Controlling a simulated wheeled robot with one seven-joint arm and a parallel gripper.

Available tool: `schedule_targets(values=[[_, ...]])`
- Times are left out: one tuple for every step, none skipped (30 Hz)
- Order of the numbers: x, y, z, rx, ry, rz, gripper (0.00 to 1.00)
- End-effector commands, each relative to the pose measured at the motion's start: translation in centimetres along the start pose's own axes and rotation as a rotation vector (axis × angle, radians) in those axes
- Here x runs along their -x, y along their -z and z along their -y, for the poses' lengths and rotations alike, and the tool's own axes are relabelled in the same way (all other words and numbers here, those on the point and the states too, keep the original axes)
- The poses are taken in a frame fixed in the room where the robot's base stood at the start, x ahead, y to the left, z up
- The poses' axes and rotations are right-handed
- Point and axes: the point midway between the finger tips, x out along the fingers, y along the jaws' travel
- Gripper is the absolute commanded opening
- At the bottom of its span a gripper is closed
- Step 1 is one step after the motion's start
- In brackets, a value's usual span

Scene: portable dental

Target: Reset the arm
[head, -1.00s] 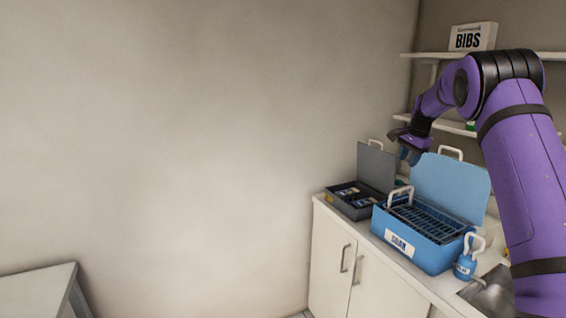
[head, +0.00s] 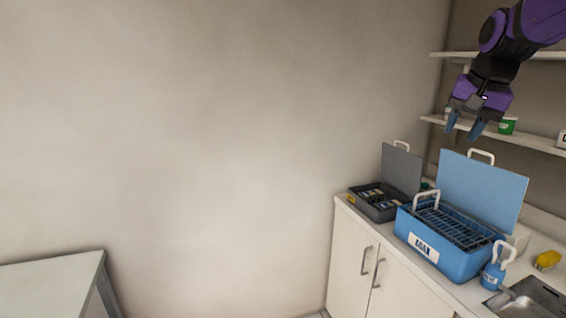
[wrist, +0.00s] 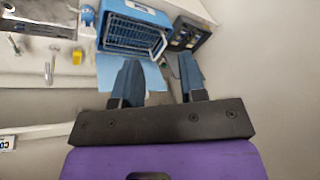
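My purple and black arm reaches in from the top right of the head view. My gripper (head: 465,127) hangs in the air above the blue box, in front of the shelves, with its two blue fingers apart and nothing between them. In the wrist view my gripper (wrist: 160,82) also shows its fingers spread and empty. Past the fingertips, the wrist view shows the blue box and the grey box on the counter.
A blue box (head: 450,262) with a rack and raised lid stands on the counter (head: 343,205). A grey open box (head: 376,209), a blue bottle (head: 492,276), a yellow item (head: 547,260) and a sink (head: 530,298) are near it. A white table (head: 50,275) stands left.

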Motion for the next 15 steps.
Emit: schedule_targets(values=[[0.8, -1.9, -0.3, 0.035, 0.005, -0.009, 0.38], [1.2, -3.0, -0.5, 0.057, 0.006, -0.014, 0.38], [1.6, -4.3, -0.8, 0.086, 0.007, -0.021, 0.38], [1.9, -5.4, -1.1, 0.109, 0.008, -0.026, 0.38], [2.1, -6.4, -1.4, 0.131, 0.008, -0.031, 0.38], [2.4, -7.8, -1.7, 0.161, 0.008, -0.038, 0.38], [2.6, -8.9, -2.0, 0.183, 0.009, -0.042, 0.38], [2.8, -9.9, -2.3, 0.205, 0.009, -0.047, 0.38], [2.9, -11.3, -2.7, 0.236, 0.008, -0.053, 0.38], [3.0, -12.3, -3.1, 0.258, 0.007, -0.059, 0.38], [3.1, -13.3, -3.4, 0.281, 0.006, -0.065, 0.38], [3.1, -14.7, -3.9, 0.31, 0.005, -0.072, 0.38], [3.1, -15.7, -4.3, 0.333, 0.005, -0.078, 0.38], [3.1, -16.7, -4.7, 0.354, 0.004, -0.084, 0.38], [3.0, -17.9, -5.2, 0.384, 0.002, -0.092, 0.38]])
